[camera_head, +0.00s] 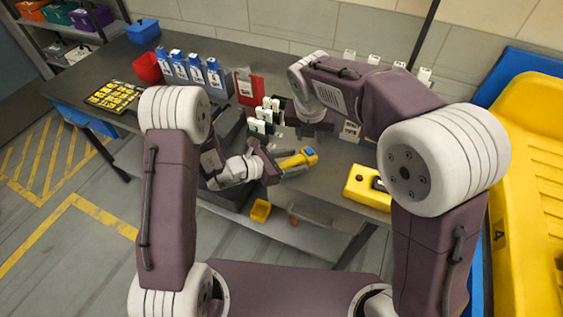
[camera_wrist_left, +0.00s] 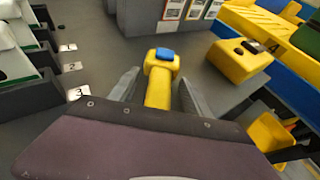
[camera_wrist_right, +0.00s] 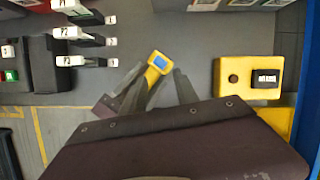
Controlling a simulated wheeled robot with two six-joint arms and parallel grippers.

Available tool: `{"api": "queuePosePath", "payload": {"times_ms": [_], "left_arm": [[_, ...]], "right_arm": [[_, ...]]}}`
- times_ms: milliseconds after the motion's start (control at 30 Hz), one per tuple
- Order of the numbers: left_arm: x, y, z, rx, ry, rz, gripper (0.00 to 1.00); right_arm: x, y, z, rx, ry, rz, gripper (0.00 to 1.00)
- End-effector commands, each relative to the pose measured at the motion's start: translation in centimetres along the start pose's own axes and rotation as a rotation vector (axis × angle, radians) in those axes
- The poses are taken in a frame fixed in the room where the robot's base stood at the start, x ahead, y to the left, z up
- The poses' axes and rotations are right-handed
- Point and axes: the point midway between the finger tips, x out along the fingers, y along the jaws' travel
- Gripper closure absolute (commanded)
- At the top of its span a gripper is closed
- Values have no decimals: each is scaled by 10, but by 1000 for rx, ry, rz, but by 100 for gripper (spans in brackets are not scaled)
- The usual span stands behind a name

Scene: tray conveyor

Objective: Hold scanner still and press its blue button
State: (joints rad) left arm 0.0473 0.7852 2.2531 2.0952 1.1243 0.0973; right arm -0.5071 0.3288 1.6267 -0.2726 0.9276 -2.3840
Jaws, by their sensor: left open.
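The scanner (camera_head: 298,158) is yellow with a blue button (camera_head: 310,152) on its head. It lies near the front edge of the grey table. My left gripper (camera_head: 285,163) is open, with its fingers on either side of the yellow handle (camera_wrist_left: 158,90). The blue button (camera_wrist_left: 165,54) faces up beyond the fingertips in the left wrist view. My right gripper (camera_wrist_right: 157,74) is above and behind the scanner in the head view. Its fingers look apart, and the blue button (camera_wrist_right: 159,62) shows between and beyond them. I see no contact with the button.
A yellow box (camera_head: 366,188) with a dark part stands right of the scanner. White-and-green items (camera_head: 262,118) stand in dark holders to the left. Blue boxes (camera_head: 196,68) and a red bin (camera_head: 146,67) are at the back. A large yellow tray (camera_head: 540,130) borders the right.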

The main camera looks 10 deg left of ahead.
Motion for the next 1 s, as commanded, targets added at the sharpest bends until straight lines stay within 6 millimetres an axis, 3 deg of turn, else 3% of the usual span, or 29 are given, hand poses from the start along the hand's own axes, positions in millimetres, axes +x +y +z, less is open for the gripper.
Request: {"api": "queuePosePath", "payload": {"times_ms": [333, 533, 667, 1000], "left_arm": [[7, 0, 0, 0, 0, 0, 46], [6, 0, 0, 1, 0, 0, 100], [6, 0, 0, 1, 0, 0, 100], [6, 0, 0, 1, 0, 0, 100]], "right_arm": [[0, 0, 0, 0, 0, 0, 64], [0, 0, 0, 0, 0, 0, 64], [0, 0, 0, 0, 0, 0, 100], [0, 0, 0, 0, 0, 0, 100]]}}
